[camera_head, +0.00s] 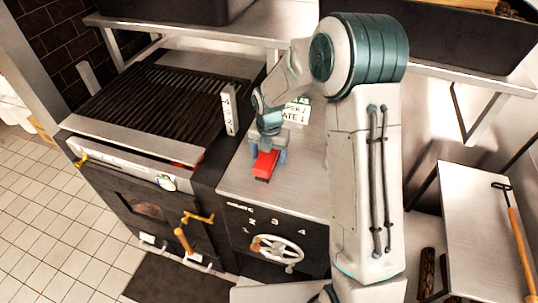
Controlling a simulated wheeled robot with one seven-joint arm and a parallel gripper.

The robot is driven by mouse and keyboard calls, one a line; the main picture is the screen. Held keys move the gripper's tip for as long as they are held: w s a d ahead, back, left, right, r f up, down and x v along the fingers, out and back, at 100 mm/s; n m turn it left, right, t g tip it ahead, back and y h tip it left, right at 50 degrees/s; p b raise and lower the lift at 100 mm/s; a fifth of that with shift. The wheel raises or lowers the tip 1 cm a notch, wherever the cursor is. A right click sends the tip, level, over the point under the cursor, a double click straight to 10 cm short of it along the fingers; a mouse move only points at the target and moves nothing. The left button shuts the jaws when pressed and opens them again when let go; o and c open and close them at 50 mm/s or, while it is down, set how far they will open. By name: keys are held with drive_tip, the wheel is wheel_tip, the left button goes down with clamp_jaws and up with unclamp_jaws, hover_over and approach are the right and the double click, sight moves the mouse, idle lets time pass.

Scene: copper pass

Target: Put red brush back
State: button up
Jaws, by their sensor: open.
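A small red block-like thing, likely the red brush (264,167), lies on the steel counter (290,192) near its front left edge. My gripper (267,156) points down right at the far end of the red thing, with a blue finger on either side. The fingers are open. Whether they touch the red thing cannot be told. Bristles and handle cannot be made out.
A black grill (160,95) with an oven below stands left of the counter. A white sign (296,112) stands behind my gripper. A handwheel (277,251) sits on the counter's front. A steel side table (470,215) with a long-handled tool (517,240) is at right. A shelf runs above.

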wheel_tip(320, 180, up, 12)
drive_tip(key=b, duration=0.1)
drive_tip(key=s+d+r+m+t, duration=0.1)
drive_tip(key=s+d+r+m, duration=0.1)
drive_tip(key=s+m, duration=0.6)
drive_tip(key=s+d+r+m+t, duration=0.1)
drive_tip(key=s+d+m, duration=0.4)
drive_tip(key=m, duration=0.8)
drive_tip(key=s+d+r+m+t, duration=0.1)
drive_tip(key=s+d+r+m, duration=0.2)
drive_tip(key=s+m, duration=0.7)
drive_tip(key=shift+s+d+r+m+t, duration=0.15)
drive_tip(key=shift+s+d+m+t, duration=0.2)
drive_tip(key=shift+s, duration=0.25)
